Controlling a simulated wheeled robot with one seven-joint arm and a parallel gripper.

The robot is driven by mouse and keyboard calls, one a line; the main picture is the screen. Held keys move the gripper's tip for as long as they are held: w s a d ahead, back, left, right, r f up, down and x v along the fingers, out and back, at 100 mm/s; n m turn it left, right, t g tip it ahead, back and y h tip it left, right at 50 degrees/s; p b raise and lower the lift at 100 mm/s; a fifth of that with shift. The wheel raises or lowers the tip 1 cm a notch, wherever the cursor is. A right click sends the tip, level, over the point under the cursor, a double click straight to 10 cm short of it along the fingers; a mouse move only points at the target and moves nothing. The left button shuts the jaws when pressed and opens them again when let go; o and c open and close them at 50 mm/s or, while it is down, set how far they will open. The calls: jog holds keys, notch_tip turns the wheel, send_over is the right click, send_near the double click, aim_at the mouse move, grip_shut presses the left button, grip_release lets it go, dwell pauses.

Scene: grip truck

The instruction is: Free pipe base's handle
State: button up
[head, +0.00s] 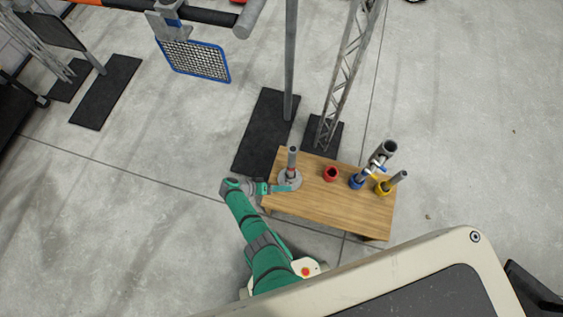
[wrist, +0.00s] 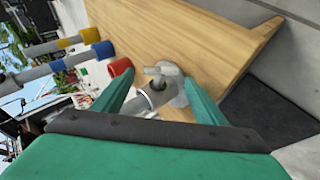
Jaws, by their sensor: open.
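The pipe base is a grey round plate (head: 287,184) with a short grey pipe (head: 292,157) standing on it, at the left end of the wooden table (head: 335,205). In the wrist view, the pipe base (wrist: 181,99) lies ahead of my gripper, with a small grey handle (wrist: 158,70) sticking out near it. My gripper (head: 278,188) is at the base's left side, low over the table. In the wrist view, its two green fingers (wrist: 158,85) are open, one on each side of the pipe and handle. I cannot tell whether they touch the handle.
A red ring-shaped holder (head: 331,174), a blue holder with a pipe (head: 356,182) and a yellow holder with a pipe (head: 382,188) stand farther right on the table. A truss tower (head: 338,95) and a grey pole (head: 290,60) rise behind. The table's front is clear.

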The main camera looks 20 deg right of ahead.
jog(key=v, duration=0.8)
jog(key=shift+a, duration=0.2)
jog(key=shift+r, duration=0.15)
